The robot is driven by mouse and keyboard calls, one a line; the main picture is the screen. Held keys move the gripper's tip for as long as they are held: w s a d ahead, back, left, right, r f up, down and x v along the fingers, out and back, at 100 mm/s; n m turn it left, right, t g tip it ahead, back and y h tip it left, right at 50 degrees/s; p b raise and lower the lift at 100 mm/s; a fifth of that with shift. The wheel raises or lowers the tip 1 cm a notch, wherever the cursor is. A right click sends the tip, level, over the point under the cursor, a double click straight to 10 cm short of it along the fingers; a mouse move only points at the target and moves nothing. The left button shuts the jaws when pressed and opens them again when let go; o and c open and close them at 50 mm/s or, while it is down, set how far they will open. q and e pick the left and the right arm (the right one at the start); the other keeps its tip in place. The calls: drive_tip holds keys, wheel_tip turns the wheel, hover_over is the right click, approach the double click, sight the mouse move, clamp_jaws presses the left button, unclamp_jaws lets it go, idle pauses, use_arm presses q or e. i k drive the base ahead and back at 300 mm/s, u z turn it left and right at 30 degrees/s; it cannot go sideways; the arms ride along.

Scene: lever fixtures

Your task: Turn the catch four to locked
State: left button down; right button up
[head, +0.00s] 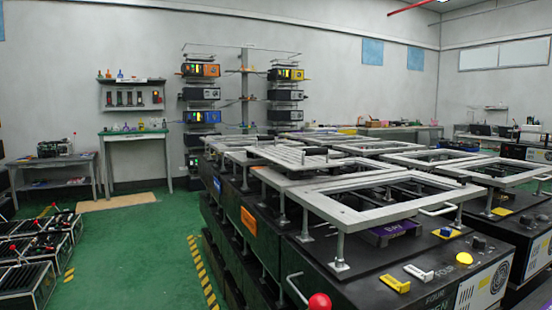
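Neither of my grippers is in view.
Grey metal frames (328,209) on posts stand over the dark benches, with a curved handle (296,288) at the near left. Green floor (130,245) is open to the left, with racks (24,285) at far left and a workbench (138,134) against the wall.

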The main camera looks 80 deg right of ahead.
sight(462, 181)
drive_tip(key=k, duration=1.8)
drive_tip(key=z, duration=1.6)
